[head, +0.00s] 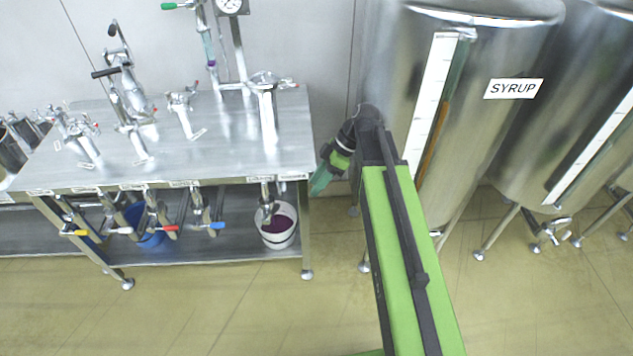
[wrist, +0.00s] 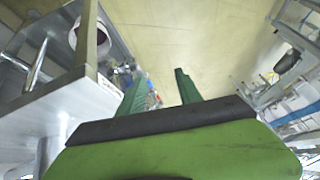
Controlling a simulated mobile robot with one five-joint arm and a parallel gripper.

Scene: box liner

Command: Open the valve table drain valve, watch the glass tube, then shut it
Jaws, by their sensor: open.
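The steel valve table (head: 230,155) stands at the left in the head view. Under its front edge hang several valves with coloured levers: yellow (head: 74,233), white (head: 120,230), red (head: 168,229) and blue (head: 208,226). Another outlet valve (head: 266,200) hangs at the right, above a white bucket. A thin glass tube (head: 208,45) with purplish content rises behind the table top. I cannot tell which valve is the drain valve. My gripper (head: 322,178) is just right of the table's right end, touching nothing I can see. Its green fingers are apart and empty in the wrist view (wrist: 160,82).
The white bucket (head: 279,236) holds dark purple liquid on the lower shelf; a blue bucket (head: 145,232) stands further left. A pressure gauge (head: 229,5) is behind the table. A SYRUP tank (head: 470,130) stands close right of my arm. The floor (head: 250,315) in front is clear.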

